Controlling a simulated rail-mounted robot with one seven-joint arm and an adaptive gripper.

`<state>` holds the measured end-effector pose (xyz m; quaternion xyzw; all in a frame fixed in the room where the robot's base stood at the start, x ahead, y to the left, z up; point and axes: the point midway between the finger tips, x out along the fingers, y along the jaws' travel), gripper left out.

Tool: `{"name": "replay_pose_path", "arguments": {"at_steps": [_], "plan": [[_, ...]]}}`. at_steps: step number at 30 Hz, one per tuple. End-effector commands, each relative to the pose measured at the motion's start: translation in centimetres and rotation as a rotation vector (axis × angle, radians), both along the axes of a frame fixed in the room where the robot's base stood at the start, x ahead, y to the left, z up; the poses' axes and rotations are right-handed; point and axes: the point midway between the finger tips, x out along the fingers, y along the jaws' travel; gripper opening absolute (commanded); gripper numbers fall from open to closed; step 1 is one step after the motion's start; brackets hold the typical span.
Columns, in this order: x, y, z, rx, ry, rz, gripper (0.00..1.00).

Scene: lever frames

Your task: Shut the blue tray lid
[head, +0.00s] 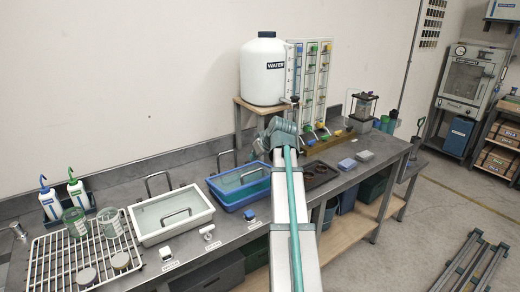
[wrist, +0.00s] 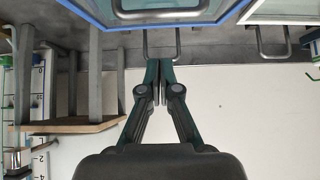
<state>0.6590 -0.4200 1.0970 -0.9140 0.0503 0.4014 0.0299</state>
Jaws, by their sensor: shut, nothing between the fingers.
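The blue tray (head: 240,187) stands on the grey bench in the middle of the head view. A grey wire handle (head: 228,159) rises at its back edge and another crosses its inside. I cannot clearly tell how the lid stands. In the wrist view, which is upside down, the blue rim (wrist: 150,24) lies at the top. A grey handle (wrist: 176,45) shows beyond the rim, close to the fingertips; I cannot tell if they touch. My gripper (wrist: 160,70) is shut and empty.
A white tray (head: 172,214) with similar handles stands left of the blue one. A wire rack (head: 85,258) with cups is further left. A water tank (head: 264,70) on a wooden stand (head: 262,104) rises behind and to the right.

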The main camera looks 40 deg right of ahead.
Motion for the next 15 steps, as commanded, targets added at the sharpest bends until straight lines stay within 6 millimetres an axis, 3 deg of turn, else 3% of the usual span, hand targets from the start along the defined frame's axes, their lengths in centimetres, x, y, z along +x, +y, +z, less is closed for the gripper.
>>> {"name": "replay_pose_path", "arguments": {"at_steps": [1, 6, 15], "plan": [[0.7, 0.0, -0.5, 0.001, 0.002, 0.002, 0.00], [0.3, 0.1, -2.8, 0.001, 0.002, 0.001, 0.00], [0.3, 0.0, -4.5, 0.000, 0.000, 0.000, 0.00]]}}
